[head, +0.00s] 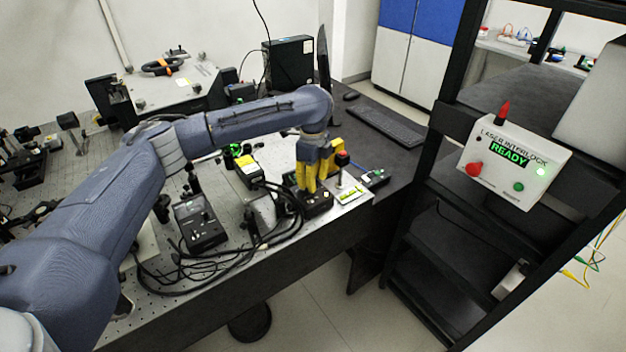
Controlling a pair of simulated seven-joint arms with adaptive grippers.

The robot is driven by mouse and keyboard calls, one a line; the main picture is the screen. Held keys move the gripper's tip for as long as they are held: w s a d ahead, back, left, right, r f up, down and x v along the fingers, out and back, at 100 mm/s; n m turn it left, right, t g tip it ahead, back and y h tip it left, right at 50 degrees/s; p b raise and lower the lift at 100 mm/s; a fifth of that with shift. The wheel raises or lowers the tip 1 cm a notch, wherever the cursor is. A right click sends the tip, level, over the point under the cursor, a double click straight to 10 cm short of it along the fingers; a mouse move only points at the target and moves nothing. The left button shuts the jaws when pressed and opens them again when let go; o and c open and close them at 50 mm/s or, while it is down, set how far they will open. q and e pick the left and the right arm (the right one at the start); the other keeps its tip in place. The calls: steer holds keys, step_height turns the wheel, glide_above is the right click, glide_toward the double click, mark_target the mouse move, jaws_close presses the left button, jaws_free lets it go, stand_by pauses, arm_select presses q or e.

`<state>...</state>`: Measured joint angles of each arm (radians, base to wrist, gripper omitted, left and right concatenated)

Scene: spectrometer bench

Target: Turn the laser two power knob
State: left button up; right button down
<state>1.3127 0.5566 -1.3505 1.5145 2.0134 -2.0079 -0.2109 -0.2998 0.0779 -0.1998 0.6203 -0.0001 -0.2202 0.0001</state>
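My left gripper (311,180) has yellow fingers. It points down over a small black control box (318,205) near the front right of the optical bench. The fingertips are at or just above the box's top and cover part of it. The knob under them is hidden, so I cannot tell whether the fingers touch it or how far they are parted. Another black control box (201,224) with small controls on top sits to the left. I cannot read which laser either box belongs to. My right gripper is not in view.
Black cables (215,268) loop along the bench's front edge. A laser interlock panel (512,165) on the black rack reads READY. A keyboard (387,124) lies behind.

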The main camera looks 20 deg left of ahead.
arm_select(q)
jaws_close()
steer(key=shift+m, duration=0.5)
steer(key=c, duration=0.6)
jaws_free()
steer(key=o, duration=0.9)
step_height(320, 180, up, 12)
steer(key=shift+d, duration=0.1)
